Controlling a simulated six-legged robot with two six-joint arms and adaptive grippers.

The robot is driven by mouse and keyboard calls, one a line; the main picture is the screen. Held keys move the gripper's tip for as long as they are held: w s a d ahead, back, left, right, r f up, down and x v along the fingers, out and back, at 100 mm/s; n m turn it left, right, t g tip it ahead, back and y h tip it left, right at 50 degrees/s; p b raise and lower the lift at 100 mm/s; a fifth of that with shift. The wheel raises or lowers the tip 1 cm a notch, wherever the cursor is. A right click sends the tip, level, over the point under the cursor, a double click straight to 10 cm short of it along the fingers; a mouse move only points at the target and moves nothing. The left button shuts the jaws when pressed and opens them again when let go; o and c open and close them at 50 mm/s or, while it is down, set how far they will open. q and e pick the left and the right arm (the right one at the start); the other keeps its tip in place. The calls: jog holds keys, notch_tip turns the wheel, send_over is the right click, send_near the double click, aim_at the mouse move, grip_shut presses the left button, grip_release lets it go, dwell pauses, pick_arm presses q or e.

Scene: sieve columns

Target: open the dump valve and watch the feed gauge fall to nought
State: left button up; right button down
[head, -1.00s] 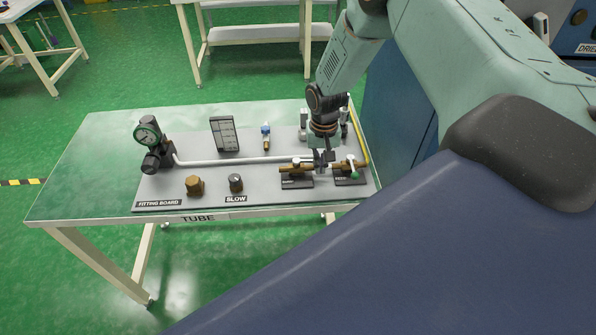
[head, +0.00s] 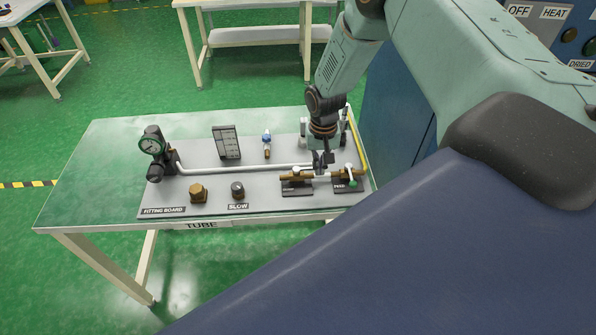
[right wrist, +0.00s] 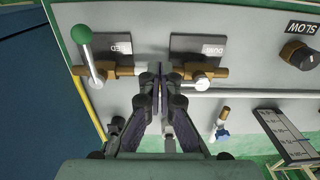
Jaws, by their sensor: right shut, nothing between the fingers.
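The dump valve (head: 293,177) is a brass body on a dark plate near the board's front right; it also shows in the right wrist view (right wrist: 180,72). Its pale pivot shows, but my fingers partly hide its lever, so I cannot tell how that is turned. My right gripper (head: 322,170) is shut and empty, beside the dump valve on the feed-valve side. Its fingertips (right wrist: 163,76) sit between the two valves; I cannot tell whether they touch anything. The round feed gauge (head: 152,143) stands at the board's left; its needle is too small to read. My left gripper is out of view.
The feed valve (right wrist: 104,72) has a green-knobbed lever (right wrist: 81,35) set crosswise to its pipe. A pale tube (head: 235,164) runs to the gauge.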

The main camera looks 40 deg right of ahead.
notch_tip(320, 180, up, 5)
jog(key=p, duration=0.4)
jog(key=shift+f, duration=0.15)
